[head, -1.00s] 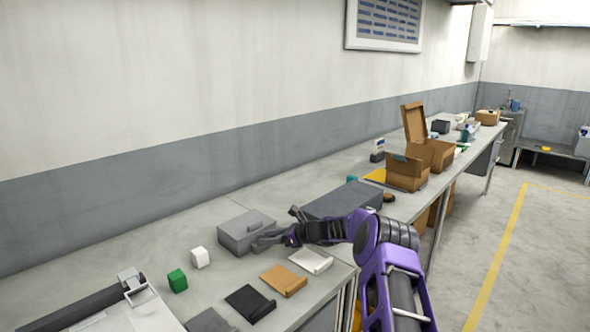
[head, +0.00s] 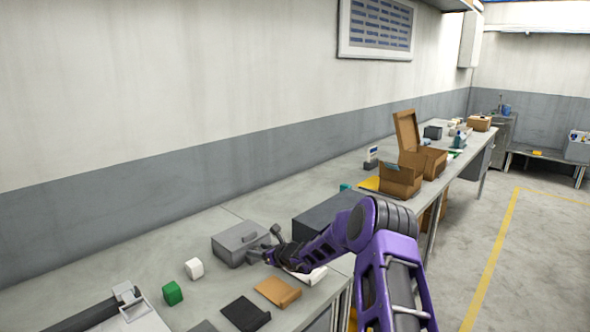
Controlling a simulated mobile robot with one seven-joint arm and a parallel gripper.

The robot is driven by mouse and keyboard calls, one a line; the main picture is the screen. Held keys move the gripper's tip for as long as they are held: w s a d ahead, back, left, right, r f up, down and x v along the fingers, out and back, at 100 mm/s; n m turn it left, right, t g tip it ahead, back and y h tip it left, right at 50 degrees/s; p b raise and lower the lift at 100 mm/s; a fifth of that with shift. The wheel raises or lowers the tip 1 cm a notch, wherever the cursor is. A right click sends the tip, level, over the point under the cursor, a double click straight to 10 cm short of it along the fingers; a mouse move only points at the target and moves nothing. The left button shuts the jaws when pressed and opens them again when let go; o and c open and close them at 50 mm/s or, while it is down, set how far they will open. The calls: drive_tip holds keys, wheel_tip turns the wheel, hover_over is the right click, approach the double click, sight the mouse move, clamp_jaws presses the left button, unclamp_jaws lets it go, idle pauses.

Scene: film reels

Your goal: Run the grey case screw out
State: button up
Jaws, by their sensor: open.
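The grey case (head: 238,242) sits shut on the bench, left of a larger dark grey box. My gripper (head: 266,244) is open at the case's right front side, its fingers close to the case's front face. I cannot tell whether a finger touches it. The screw itself is too small to make out, or is hidden by the gripper.
A dark grey box (head: 325,209) stands right behind my gripper. A white cube (head: 194,268) and a green cube (head: 172,293) lie to the left. Orange (head: 278,291) and black (head: 245,314) flat pieces lie in front. Cardboard boxes (head: 399,180) stand farther right.

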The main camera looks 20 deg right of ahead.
drive_tip(key=shift+a+m+h, duration=0.1)
drive_tip(key=shift+m+h, duration=0.2)
